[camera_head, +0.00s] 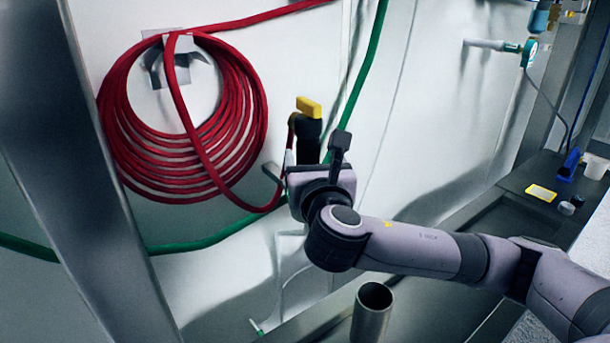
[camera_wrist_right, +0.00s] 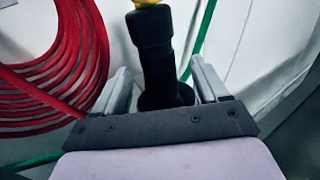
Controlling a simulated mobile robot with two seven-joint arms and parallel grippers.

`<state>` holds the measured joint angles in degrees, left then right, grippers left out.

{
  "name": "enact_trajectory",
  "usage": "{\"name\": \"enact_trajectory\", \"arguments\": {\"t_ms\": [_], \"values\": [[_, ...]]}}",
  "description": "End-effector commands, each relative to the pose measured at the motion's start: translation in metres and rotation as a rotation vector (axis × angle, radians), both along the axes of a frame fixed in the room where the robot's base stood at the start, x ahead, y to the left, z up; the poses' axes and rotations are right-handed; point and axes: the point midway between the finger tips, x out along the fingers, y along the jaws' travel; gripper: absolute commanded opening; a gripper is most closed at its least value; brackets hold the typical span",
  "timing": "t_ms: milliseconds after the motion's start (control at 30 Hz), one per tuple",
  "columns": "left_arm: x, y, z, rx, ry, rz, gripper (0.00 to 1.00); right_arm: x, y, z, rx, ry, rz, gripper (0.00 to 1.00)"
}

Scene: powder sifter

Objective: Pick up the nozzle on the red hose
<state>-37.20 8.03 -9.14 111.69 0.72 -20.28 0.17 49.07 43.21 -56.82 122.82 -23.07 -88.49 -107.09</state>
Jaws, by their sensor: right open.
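The nozzle (camera_head: 307,138) is black with a yellow top and hangs upright on the white wall, at the end of the red hose (camera_head: 262,207). My right gripper (camera_head: 300,168) is right in front of the nozzle and hides its lower part in the head view. In the right wrist view, the black nozzle body (camera_wrist_right: 155,50) stands between the two grey fingers of my open right gripper (camera_wrist_right: 160,70). Gaps show on both sides, so the fingers do not grip it. My left gripper is not in view.
The red hose hangs coiled on a wall bracket (camera_head: 155,72) left of the nozzle. A green hose (camera_head: 366,70) runs behind it. A metal tube (camera_head: 372,308) stands below my right arm. A dark ledge (camera_head: 520,182) at the right holds small items.

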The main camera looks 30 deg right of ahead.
Motion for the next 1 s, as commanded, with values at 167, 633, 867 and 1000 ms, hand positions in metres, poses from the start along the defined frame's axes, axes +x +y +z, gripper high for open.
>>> {"name": "enact_trajectory", "arguments": {"t_ms": [167, 633, 867, 1000], "values": [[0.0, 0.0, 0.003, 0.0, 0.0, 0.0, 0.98, 0.019, -0.006, 0.0, 0.001, 0.001, -0.002, 0.73], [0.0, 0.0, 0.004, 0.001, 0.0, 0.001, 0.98, 0.05, -0.016, -0.002, 0.004, 0.0, 0.001, 0.73], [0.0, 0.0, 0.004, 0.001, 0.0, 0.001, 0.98, 0.049, -0.016, -0.002, 0.004, 0.001, 0.001, 0.27], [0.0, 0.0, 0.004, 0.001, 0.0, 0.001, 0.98, 0.049, -0.016, -0.002, 0.004, 0.001, 0.001, 0.0]]}}
